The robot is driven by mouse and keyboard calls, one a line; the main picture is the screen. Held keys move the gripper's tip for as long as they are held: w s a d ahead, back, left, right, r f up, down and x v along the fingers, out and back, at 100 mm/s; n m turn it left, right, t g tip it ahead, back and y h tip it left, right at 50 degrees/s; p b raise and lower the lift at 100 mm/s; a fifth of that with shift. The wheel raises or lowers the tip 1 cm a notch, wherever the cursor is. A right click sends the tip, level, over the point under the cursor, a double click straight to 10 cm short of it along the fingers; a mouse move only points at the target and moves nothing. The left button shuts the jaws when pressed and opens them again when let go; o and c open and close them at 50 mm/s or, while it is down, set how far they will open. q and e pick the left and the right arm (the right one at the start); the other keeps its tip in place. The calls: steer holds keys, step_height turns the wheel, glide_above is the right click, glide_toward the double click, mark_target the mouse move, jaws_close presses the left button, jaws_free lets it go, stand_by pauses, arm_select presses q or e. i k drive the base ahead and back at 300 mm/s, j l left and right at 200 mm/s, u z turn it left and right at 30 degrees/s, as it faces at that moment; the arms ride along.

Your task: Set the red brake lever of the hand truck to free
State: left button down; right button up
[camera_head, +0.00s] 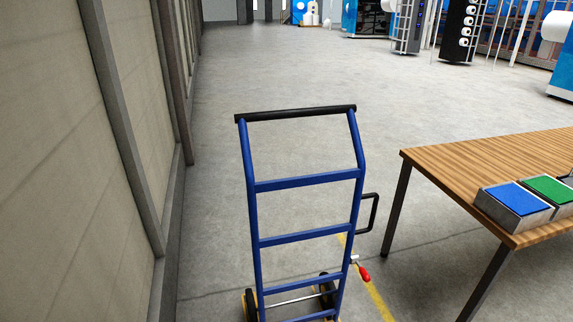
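The blue hand truck (306,239) stands upright on the grey floor in the middle of the head view, with a black grip bar (297,114) across its top. The red brake lever (364,274) sticks out from the lower right side of its frame, on a small metal mount, with its red end pointing down and to the right. A dark side handle (373,213) is on the right rail above the lever. The wheels show at the bottom edge. Neither of my grippers is in view, and nothing touches the lever.
A wooden table (480,162) with dark legs stands to the right, holding a blue-topped box (515,197) and a green-topped box (550,189). A panelled wall (75,170) runs along the left. Open floor lies beyond the hand truck, with machines far back. A yellow floor line passes near the lever.

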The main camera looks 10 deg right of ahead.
mark_target(355, 258)
steer(key=i+l+z, duration=0.1)
steer(key=z, duration=0.35)
steer(key=i+l+z, duration=0.15)
steer(key=z, duration=0.3)
steer(key=l, duration=0.1)
